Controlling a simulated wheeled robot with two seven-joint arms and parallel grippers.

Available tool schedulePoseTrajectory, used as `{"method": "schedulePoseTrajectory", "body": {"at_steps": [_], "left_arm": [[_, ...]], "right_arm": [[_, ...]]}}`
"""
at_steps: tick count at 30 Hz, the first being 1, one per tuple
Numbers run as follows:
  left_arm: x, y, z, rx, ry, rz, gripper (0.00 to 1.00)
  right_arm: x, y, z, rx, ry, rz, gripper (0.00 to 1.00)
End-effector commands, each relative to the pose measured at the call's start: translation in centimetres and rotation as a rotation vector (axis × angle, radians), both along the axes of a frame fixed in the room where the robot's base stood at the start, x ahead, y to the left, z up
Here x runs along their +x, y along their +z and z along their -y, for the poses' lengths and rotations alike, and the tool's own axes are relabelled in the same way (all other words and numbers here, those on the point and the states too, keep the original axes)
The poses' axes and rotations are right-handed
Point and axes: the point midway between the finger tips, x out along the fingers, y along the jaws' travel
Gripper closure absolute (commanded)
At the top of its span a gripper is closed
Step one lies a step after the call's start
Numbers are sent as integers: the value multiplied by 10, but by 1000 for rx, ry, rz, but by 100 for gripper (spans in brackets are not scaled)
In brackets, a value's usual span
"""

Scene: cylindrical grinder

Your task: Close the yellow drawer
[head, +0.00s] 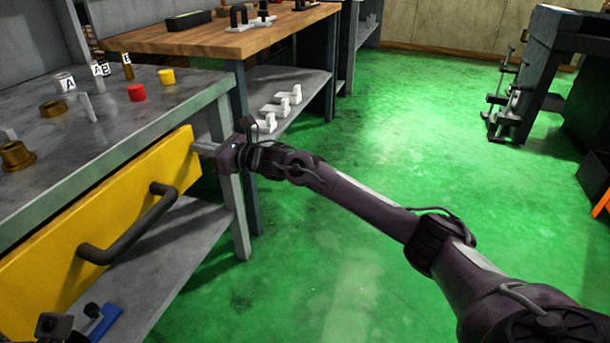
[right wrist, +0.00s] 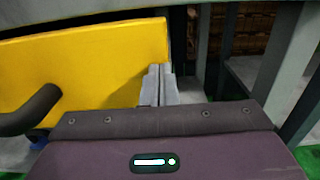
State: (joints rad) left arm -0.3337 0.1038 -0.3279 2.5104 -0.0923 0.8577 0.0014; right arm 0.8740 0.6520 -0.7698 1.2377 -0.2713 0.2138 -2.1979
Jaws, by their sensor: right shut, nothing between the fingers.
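The yellow drawer (head: 150,170) is under the grey metal workbench, with a dark bar handle (head: 128,232) on its front. How far the drawer stands out from the bench is hard to tell. My right gripper (head: 203,148) is at the right end of the drawer front, near its upper corner. In the right wrist view its two fingers (right wrist: 159,84) are shut together with nothing between them. They overlap the right edge of the yellow drawer front (right wrist: 95,65); contact is unclear. The handle (right wrist: 32,112) is left of the fingers. I cannot make out my left gripper.
The grey workbench top (head: 115,110) holds brass parts, a red cylinder (head: 137,92) and a yellow one (head: 166,76). A bench leg (head: 233,195) stands right of the drawer. A blue item (head: 105,320) lies below the drawer. The green floor (head: 350,150) at right is open.

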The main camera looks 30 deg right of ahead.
Motion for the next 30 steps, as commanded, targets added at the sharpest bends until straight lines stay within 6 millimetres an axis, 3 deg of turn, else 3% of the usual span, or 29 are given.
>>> {"method": "schedulePoseTrajectory", "body": {"at_steps": [12, 30], "left_arm": [[0, -9, 1, 3, 2, 21, 64], [0, -9, 1, 4, 2, 23, 64]], "right_arm": [[22, -1, -18, -1, 0, -1, 100], [26, 5, -19, 5, -4, 8, 100]]}}
